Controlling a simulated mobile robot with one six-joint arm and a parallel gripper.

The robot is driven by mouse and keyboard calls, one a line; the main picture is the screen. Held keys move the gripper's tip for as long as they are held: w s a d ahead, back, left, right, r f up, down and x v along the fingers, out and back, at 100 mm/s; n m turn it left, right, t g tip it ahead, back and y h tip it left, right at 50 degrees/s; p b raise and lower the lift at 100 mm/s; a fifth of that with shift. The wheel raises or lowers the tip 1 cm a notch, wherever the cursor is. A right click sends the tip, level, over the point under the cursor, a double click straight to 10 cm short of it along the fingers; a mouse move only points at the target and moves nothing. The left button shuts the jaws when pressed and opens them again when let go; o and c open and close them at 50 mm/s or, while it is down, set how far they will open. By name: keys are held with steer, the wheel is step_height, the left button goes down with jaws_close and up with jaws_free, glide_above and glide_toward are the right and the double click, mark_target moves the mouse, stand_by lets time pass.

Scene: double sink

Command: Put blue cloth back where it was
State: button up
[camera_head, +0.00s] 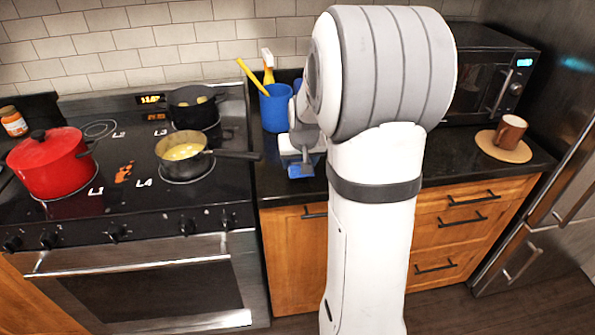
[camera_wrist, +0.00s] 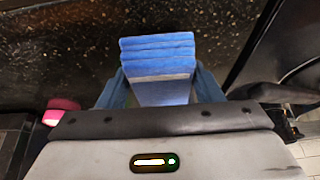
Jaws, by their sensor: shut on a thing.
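The blue cloth (camera_wrist: 158,62), a folded stack of layers, sits between the two fingers of my gripper (camera_wrist: 160,88) in the wrist view. My gripper is shut on it. In the head view the cloth (camera_head: 301,171) shows as a small blue patch under my gripper (camera_head: 302,158), near the front edge of the dark counter, right of the stove. I cannot tell whether the cloth touches the counter. My arm hides part of the counter behind and to the right.
A blue container (camera_head: 275,110) with a yellow-handled tool stands behind my gripper. The stove left of it holds a pan (camera_head: 184,158) whose handle reaches toward the counter, a black pot (camera_head: 193,108) and a red pot (camera_head: 50,165). A brown mug (camera_head: 510,131) and microwave (camera_head: 487,75) are at right.

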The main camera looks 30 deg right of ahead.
mark_target(299, 182)
step_height(299, 182, down, 4)
steer(key=shift+a, duration=0.15)
steer(key=shift+f+b, duration=0.3)
steer(key=o, duration=1)
steer(key=shift+s, duration=0.1)
steer(key=shift+o, duration=1.4)
steer(key=shift+a, duration=0.1)
steer(key=shift+s+f, duration=0.1)
